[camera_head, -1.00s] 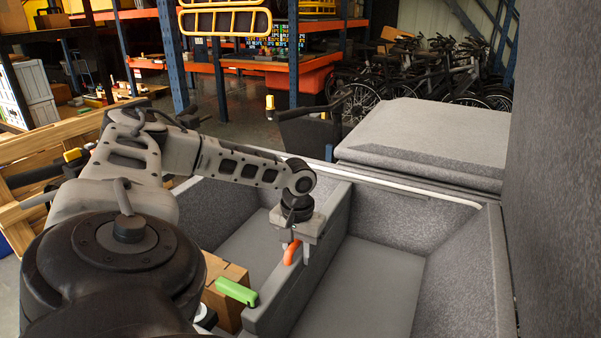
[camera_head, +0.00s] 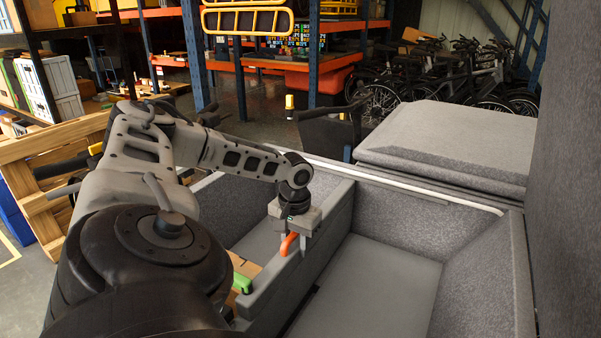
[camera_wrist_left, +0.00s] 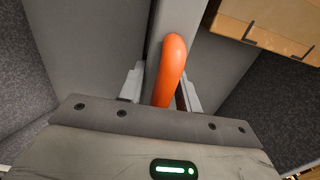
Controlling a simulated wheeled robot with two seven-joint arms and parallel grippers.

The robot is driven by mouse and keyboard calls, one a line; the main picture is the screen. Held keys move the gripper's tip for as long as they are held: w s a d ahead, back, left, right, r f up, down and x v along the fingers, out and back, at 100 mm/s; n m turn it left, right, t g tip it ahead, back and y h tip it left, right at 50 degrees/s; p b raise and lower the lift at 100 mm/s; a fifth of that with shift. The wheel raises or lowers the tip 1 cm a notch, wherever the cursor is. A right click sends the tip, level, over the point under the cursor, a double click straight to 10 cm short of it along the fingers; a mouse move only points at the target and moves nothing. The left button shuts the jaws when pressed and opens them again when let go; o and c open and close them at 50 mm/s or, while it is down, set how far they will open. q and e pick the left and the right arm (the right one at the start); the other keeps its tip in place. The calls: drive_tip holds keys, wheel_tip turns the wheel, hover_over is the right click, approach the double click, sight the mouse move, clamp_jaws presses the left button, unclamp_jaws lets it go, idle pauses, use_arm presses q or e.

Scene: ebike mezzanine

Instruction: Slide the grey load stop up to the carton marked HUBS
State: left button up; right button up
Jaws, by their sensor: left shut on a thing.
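The grey load stop (camera_head: 321,237) is an upright panel that divides the grey cargo box, with an orange handle (camera_head: 289,244) on it. My left gripper (camera_head: 291,236) is shut on this handle. In the left wrist view the handle (camera_wrist_left: 172,65) sits between my two fingers (camera_wrist_left: 160,92). A brown carton (camera_head: 240,264) stands left of the stop, mostly hidden by my arm and the stop; no marking is readable. In the left wrist view the carton (camera_wrist_left: 268,22) is close beside the stop, and I cannot tell whether they touch. My right gripper is out of view.
A green object (camera_head: 242,284) lies on the carton. The cargo box floor right of the stop (camera_head: 385,285) is bare. The box's rim (camera_head: 410,188) and a grey lid (camera_head: 450,145) bound it behind.

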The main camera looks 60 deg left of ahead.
use_arm(q)
drive_tip(key=shift+s+a, duration=0.15)
drive_tip(key=shift+a, duration=0.15)
drive_tip(key=shift+s+a, duration=0.5)
drive_tip(key=shift+a, duration=0.3)
drive_tip(key=shift+s+a, duration=0.45)
drive_tip(key=shift+a, duration=0.3)
drive_tip(key=o, duration=1.1)
drive_tip(key=shift+c, duration=0.2)
